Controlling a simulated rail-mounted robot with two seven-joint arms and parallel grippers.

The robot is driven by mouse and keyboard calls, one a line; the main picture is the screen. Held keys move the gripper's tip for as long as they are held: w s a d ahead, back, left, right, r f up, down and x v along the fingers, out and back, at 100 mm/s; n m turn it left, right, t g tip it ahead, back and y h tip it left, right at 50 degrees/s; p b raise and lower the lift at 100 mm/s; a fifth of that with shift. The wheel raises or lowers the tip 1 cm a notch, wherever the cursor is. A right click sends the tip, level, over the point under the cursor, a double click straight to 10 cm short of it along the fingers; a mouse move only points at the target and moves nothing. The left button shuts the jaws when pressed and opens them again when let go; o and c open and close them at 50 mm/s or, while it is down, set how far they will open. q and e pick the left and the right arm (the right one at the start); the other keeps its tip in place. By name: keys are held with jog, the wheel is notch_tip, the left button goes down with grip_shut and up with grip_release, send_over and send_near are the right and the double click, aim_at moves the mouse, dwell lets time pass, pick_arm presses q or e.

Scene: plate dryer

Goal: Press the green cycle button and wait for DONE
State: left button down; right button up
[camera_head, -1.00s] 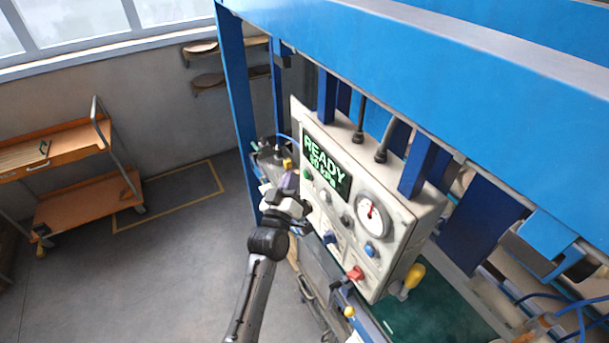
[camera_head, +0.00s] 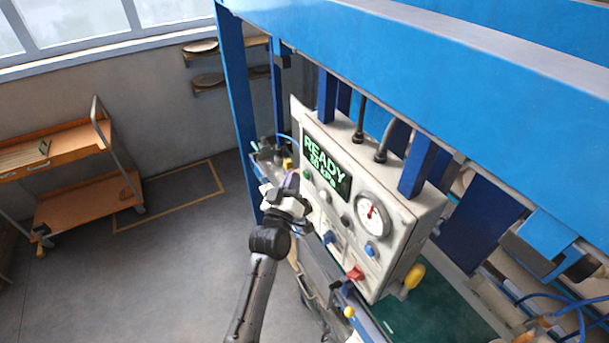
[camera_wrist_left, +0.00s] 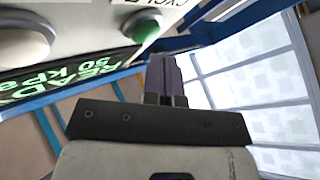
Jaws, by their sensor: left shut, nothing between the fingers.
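The display (camera_head: 327,164) reads READY in green, with a kPa value below. My left gripper (camera_head: 291,181) is shut and empty, just in front of the panel's left edge and close to the button. In the left wrist view its purple-grey fingers (camera_wrist_left: 166,76) are together, beside the button; I cannot tell whether they touch it. My right gripper is not in view.
A blue frame beam (camera_head: 430,75) spans above. An orange cart (camera_head: 85,203) stands at the left, with open floor between it and the panel.

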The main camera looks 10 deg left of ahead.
pick_arm(q)
jog(key=shift+w+d, duration=0.2)
dwell(0.3)
